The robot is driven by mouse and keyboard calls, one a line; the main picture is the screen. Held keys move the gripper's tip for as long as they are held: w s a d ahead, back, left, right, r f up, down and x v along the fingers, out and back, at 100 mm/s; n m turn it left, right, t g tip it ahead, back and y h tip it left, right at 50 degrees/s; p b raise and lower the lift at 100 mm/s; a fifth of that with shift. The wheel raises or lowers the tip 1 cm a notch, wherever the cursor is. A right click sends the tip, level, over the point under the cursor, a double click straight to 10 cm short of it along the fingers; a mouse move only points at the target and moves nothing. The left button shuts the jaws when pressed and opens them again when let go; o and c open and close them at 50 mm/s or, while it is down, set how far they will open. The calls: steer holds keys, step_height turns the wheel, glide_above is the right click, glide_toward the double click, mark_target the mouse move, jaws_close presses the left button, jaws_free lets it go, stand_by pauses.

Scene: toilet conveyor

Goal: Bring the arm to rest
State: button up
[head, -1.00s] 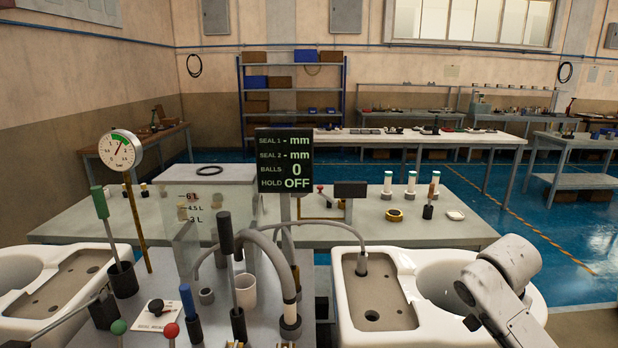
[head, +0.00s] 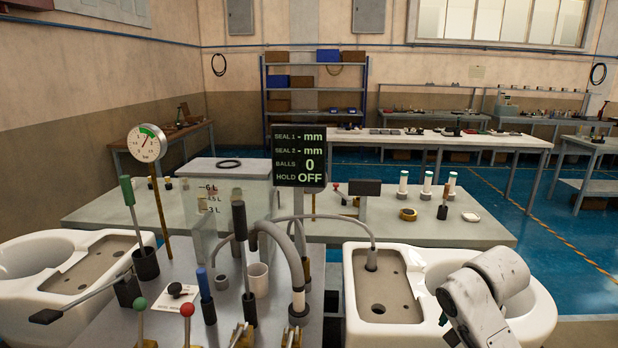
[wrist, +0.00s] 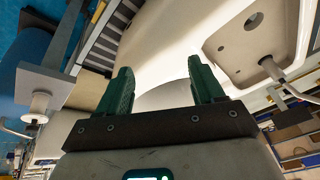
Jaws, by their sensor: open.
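Beyond the fingers is the white ceramic of a toilet (wrist: 185,25). Its tank recess with a hose fitting shows at the upper right of the wrist view.
A display (head: 299,156) reads balls 0, hold OFF. A dial gauge (head: 147,143), a clear tank (head: 220,210) and several levers stand at left and centre. A second toilet (head: 75,265) is at the left.

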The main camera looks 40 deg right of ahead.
steer(key=w+a+f+n+t+y, duration=0.1)
steer(key=a+f+n, duration=0.15)
steer(key=a, duration=0.55)
steer(key=w+a+f+n+y, duration=0.2)
steer(key=a+f, duration=0.1)
steer(key=a, duration=0.4)
steer(key=w+a+f+n+t+y, duration=0.1)
steer(key=a+f+n, duration=0.15)
steer(key=a, duration=0.55)
steer(key=s+a+f+n+g, duration=0.2)
steer(key=s+a+f+n, duration=0.3)
steer(key=s, duration=0.4)
steer(key=s+f+n+g, duration=0.1)
steer(key=s+f+n, duration=0.1)
steer(key=s, duration=0.6)
steer(key=shift+s+d+f+n+h, duration=0.15)
steer(key=shift+f+n+h, duration=0.2)
steer(key=shift+f, duration=0.5)
steer(key=shift+c, duration=0.3)
